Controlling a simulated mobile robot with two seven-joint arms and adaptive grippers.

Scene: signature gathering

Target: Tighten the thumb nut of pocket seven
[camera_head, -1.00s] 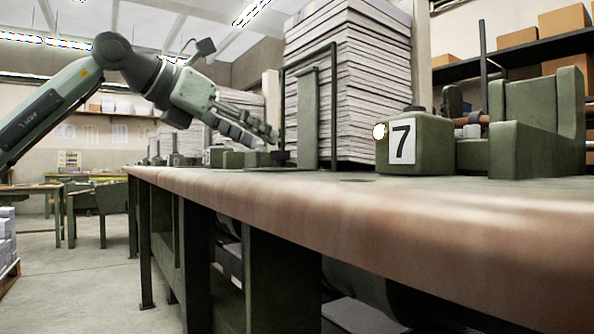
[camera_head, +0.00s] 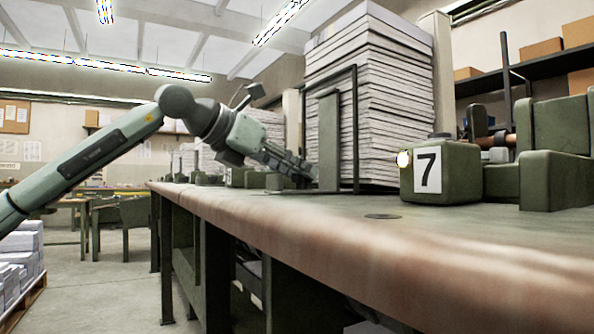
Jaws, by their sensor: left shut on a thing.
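A green block with a "7" label (camera_head: 428,172) stands on the bench near its front edge, marking pocket seven. A bright white round spot (camera_head: 403,159) is on its left side. A tall paper stack (camera_head: 385,95) stands behind and left of it, with a dark wire frame and a green upright plate (camera_head: 328,140) at its left side. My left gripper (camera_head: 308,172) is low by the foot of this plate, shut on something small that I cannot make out. No thumb nut can be clearly told apart. My right gripper is not in view.
The bench top (camera_head: 420,235) is clear in front of the block, apart from a flat dark disc (camera_head: 382,216). Green fixtures (camera_head: 555,145) stand to the right. More green blocks and stacks line the bench behind my left arm. A pallet of paper (camera_head: 20,260) is at lower left.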

